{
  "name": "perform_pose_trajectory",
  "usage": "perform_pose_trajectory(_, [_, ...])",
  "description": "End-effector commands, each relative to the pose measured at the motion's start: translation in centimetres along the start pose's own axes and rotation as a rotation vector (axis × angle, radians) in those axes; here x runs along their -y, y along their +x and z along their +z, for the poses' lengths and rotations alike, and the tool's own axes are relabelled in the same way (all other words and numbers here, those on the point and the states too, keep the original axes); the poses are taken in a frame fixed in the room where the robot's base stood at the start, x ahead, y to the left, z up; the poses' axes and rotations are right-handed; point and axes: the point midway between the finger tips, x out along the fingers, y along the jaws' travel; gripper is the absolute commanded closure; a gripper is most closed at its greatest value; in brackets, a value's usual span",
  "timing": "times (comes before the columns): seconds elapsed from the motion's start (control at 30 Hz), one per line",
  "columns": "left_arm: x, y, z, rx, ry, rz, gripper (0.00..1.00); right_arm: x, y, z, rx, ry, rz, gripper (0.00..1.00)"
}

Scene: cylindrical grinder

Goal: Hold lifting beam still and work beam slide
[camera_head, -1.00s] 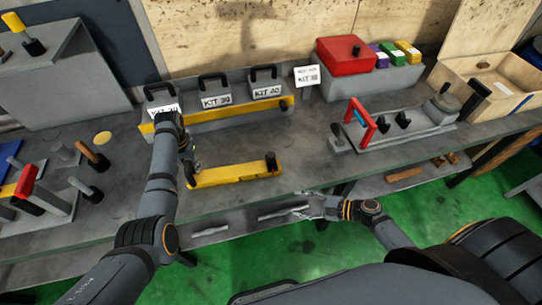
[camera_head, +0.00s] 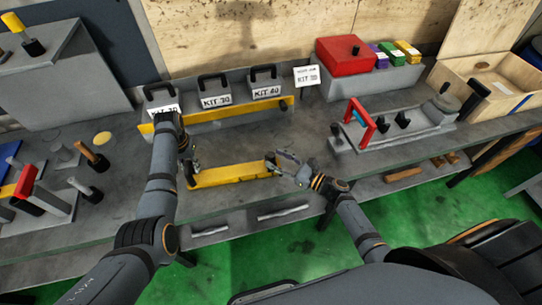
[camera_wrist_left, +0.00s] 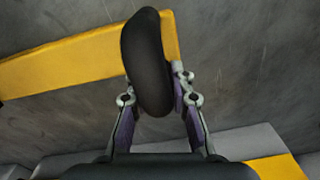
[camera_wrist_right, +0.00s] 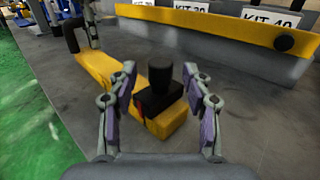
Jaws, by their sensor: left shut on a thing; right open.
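The yellow lifting beam (camera_head: 232,175) lies flat near the front of the bench; it also shows in the left wrist view (camera_wrist_left: 60,68). My left gripper (camera_head: 191,158) is shut on the upright black handle (camera_wrist_left: 146,60) at the beam's left end. A dark slide block with a black knob (camera_wrist_right: 161,77) sits on the beam's right end, with a little red on its side. My right gripper (camera_head: 276,164) is open at that end. In the right wrist view, its fingers stand on either side of the knob, and I cannot tell whether they touch it.
A second yellow bar (camera_head: 230,113) runs in front of KIT-labelled grey weights (camera_head: 214,91) behind the beam. A fixture with a red frame (camera_head: 361,124) stands to the right, and posts and a red-topped tool (camera_head: 27,180) to the left.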

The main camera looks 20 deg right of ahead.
Motion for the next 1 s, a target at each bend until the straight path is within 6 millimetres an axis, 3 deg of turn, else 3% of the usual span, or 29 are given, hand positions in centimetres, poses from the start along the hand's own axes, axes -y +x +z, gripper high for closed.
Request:
perform_pose_trajectory(0.2, [0.0,0.1,0.1,0.002,0.0,0.001,1.0,0.0,2.7,0.0,0.0,0.0,-0.001,0.5])
perform_pose_trajectory(0.5, [0.0,0.1,0.1,0.001,0.0,0.001,1.0,0.0,3.0,0.0,-0.001,-0.001,0.0,0.5])
perform_pose_trajectory(0.87, [0.0,0.1,0.0,0.001,0.0,0.0,1.0,0.0,3.0,0.0,-0.001,-0.001,0.0,0.98])
perform_pose_trajectory(1.0, [0.0,0.1,0.0,0.001,0.0,0.0,1.0,0.0,3.0,-0.1,-0.001,-0.001,0.0,1.0])
